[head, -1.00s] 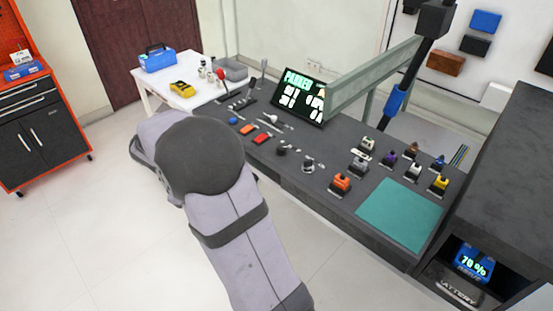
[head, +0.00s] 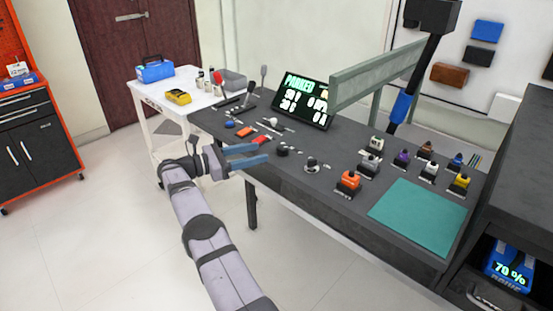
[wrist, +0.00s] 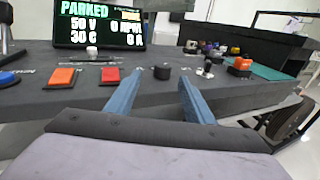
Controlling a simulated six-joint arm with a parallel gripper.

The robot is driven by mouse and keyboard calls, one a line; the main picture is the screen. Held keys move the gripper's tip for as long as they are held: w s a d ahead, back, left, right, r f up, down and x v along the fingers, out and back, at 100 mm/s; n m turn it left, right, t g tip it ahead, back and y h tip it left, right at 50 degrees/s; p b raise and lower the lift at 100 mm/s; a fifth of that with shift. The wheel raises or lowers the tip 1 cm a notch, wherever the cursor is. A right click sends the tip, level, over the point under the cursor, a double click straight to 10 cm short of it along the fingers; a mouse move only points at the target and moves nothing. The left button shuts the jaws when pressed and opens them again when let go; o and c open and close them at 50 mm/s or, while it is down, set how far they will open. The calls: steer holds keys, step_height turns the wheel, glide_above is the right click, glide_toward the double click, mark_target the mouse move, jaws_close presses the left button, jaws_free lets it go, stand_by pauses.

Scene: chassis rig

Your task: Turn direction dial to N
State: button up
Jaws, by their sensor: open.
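A round black dial (head: 282,150) sits on the dark console (head: 330,170), near its front edge. It also shows in the wrist view (wrist: 161,73), ahead of and between my fingers. Small marks lie around it, too small to read, so I cannot tell where it points. A second knob with a pale base (head: 312,163) stands to its right. My gripper (head: 263,154) is open and empty, with blue fingers at the console's front edge. In the wrist view my gripper (wrist: 160,80) points at the black dial, apart from it.
A screen (head: 303,101) reading PARKED stands at the back. Orange (wrist: 60,77) and red (wrist: 113,76) buttons lie left of the dial. Several coloured blocks and a teal mat (head: 418,215) are to the right. A grey-green beam (head: 375,78) rises behind the console.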

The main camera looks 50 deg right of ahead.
mark_target(276, 155)
steer(key=shift+s+d+f+g, duration=0.1)
steer(key=shift+s+g, duration=0.2)
steer(key=shift+g, duration=0.1)
steer(key=shift+d, duration=0.15)
steer(key=shift+p+x, duration=0.4)
steer(key=shift+x, duration=3.15)
steer(key=c, duration=1)
